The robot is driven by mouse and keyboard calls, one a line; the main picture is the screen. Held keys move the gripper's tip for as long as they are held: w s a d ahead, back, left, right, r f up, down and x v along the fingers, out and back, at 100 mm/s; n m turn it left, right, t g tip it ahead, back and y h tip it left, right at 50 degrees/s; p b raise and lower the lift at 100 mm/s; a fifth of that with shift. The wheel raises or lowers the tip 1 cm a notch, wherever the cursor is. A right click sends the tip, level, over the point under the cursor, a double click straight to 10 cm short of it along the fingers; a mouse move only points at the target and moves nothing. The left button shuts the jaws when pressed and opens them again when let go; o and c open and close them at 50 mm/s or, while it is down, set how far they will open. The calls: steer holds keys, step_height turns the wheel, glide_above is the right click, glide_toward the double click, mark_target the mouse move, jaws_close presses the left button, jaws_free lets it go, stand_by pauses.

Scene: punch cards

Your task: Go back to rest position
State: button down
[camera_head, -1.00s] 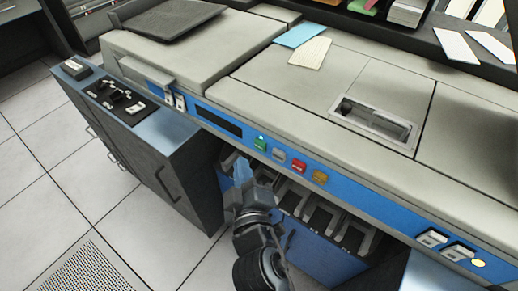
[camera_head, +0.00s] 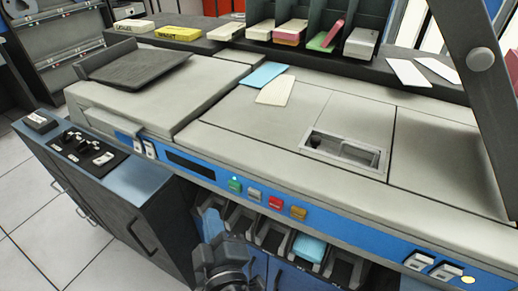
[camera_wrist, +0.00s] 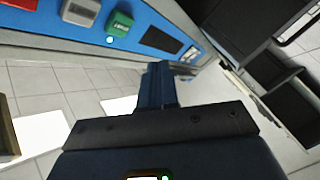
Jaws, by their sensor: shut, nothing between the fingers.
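My gripper (camera_head: 212,228) is at the bottom of the head view, in front of the blue-fronted machine (camera_head: 190,165) and below its row of buttons. In the wrist view my gripper (camera_wrist: 157,78) has its fingers together with nothing between them. The green button (camera_head: 235,184) is above the gripper in the head view and also shows near the top of the wrist view (camera_wrist: 119,23). Most of my arm is cut off by the lower edge of the head view.
Open card pockets (camera_head: 272,236) line the machine's front; one holds a light blue card stack (camera_head: 309,248). A blue card (camera_head: 263,75) and a cream card (camera_head: 275,90) lie on top. A dark cabinet (camera_head: 150,215) juts out left. Floor (camera_head: 40,240) shows at lower left.

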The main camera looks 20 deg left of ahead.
steer(key=s+d+f+m+h, duration=0.1)
steer(key=s+d+f+m, duration=0.15)
steer(key=d, duration=0.55)
steer(key=s+d+f+m+t+h, duration=0.1)
steer(key=s+d+m+h, duration=0.2)
steer(key=d, duration=0.6)
steer(key=s+d+f+m, duration=0.15)
steer(key=s+d, duration=0.25)
steer(key=d, duration=0.4)
steer(key=s+d+r+m+h, duration=0.3)
steer(key=s+d+r+m, duration=0.2)
steer(key=s+d, duration=0.3)
steer(key=s+d+r+m+h, duration=0.4)
steer(key=s+d+r+m, duration=0.2)
steer(key=s+d, duration=0.2)
steer(key=shift+s+d+r+t, duration=0.3)
steer(key=shift+d+r+t, duration=0.1)
steer(key=shift+d, duration=0.3)
